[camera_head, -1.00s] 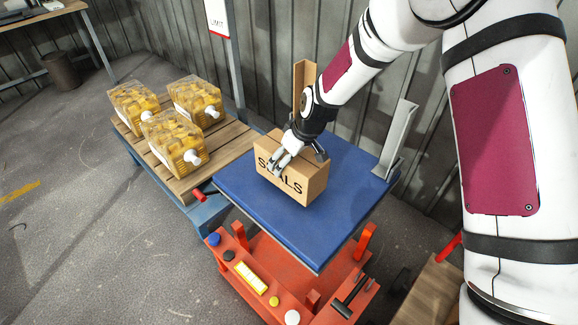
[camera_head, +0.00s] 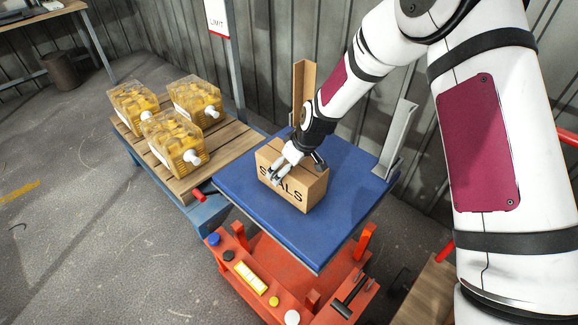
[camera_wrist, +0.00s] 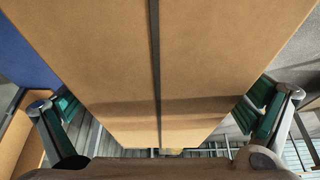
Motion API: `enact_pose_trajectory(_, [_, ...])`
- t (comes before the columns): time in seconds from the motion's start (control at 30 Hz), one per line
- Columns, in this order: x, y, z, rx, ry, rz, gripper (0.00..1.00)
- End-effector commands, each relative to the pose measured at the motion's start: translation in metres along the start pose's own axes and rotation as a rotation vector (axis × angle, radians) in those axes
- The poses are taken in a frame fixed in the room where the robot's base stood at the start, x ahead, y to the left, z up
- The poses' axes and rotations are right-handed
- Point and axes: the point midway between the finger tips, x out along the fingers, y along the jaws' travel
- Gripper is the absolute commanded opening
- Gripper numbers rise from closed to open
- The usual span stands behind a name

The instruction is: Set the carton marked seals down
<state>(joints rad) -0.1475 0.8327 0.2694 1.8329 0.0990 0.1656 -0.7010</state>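The carton marked SEALS (camera_head: 308,193) is a brown cardboard box with black lettering. In the head view it is over the blue top (camera_head: 338,228) of the red cart; I cannot tell whether its base touches the surface. My gripper (camera_head: 297,160) comes down on it from above, with its fingers on opposite sides of the box. In the wrist view the carton's top (camera_wrist: 110,60), with a dark seam, fills the middle. The green-padded fingers of my gripper (camera_wrist: 165,112) stand against its left and right edges. The carton's underside is hidden.
A brown angle post (camera_head: 304,90) and a grey bracket (camera_head: 396,140) rise at the blue top's back edge. The blue top is bare around the carton.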

Motion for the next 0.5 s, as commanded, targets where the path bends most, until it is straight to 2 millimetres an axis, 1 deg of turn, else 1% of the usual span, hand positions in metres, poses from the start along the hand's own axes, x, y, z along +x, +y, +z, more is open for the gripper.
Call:
enact_pose_trajectory(0.17, [0.000,0.000,0.000,0.000,0.000,0.000,1.00])
enact_pose_trajectory(0.27, [-0.004,0.000,-0.001,0.000,0.001,0.001,1.00])
enact_pose_trajectory(0.37, [-0.016,0.000,-0.001,0.000,0.002,0.001,1.00])
enact_pose_trajectory(0.5, [-0.043,0.001,-0.001,0.002,0.002,0.003,1.00])
